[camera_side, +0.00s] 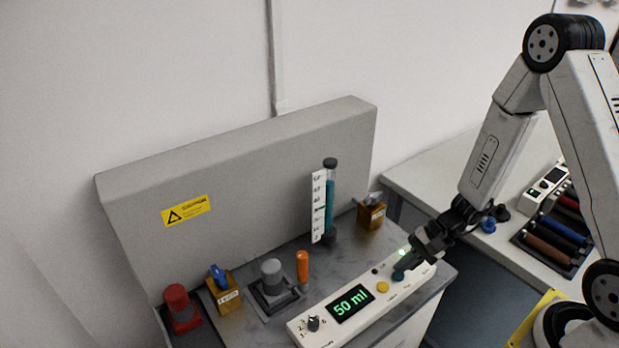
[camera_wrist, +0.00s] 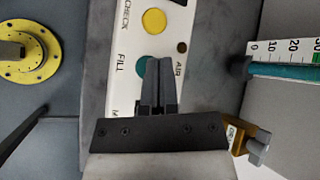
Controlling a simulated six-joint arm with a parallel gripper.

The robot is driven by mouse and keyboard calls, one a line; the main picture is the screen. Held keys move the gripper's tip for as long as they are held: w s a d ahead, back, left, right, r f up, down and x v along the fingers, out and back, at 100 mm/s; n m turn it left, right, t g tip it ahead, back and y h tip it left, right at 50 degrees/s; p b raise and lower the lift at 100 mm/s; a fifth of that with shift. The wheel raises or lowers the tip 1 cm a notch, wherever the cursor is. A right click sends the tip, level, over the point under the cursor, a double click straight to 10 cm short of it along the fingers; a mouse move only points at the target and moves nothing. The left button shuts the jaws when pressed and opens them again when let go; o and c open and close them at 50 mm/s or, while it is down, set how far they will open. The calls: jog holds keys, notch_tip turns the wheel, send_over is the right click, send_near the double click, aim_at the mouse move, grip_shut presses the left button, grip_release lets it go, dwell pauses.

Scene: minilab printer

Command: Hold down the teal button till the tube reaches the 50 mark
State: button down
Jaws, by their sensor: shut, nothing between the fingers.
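The teal button (camera_side: 398,276) is on the white control panel (camera_side: 305,332). It also shows in the wrist view (camera_wrist: 140,68), partly covered by my fingers. My gripper (camera_side: 402,268) is shut and empty, pointing down with its tips at the button; I cannot tell whether they press it. The tube (camera_side: 330,200) stands upright behind the panel, beside a white scale (camera_side: 318,230) with a green mark. Teal liquid fills most of the tube, to near the upper scale marks; the exact level is too small to read. In the wrist view the liquid (camera_wrist: 285,70) passes the 30 label.
The panel display (camera_side: 351,303) reads 50 ml. A green light (camera_side: 404,252) glows near my gripper. A yellow button (camera_side: 382,287) and a black knob (camera_side: 313,323) share the panel. Orange (camera_side: 302,265), red (camera_side: 178,303) and blue (camera_side: 218,274) parts stand to the left.

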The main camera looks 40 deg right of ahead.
jog(key=shift+r, duration=0.4)
jog(key=shift+r, duration=0.1)
jog(key=shift+r, duration=2.4)
jog(key=s+r+n+h, duration=0.3)
jog(key=r+n+h, duration=0.3)
jog(key=n, duration=0.6)
jog(key=h, duration=0.2)
jog(key=shift+d+n+h, duration=0.3)
jog(key=shift+h, duration=0.1)
jog(key=c, duration=1.3)
grip_release()
jog(key=shift+s, duration=0.1)
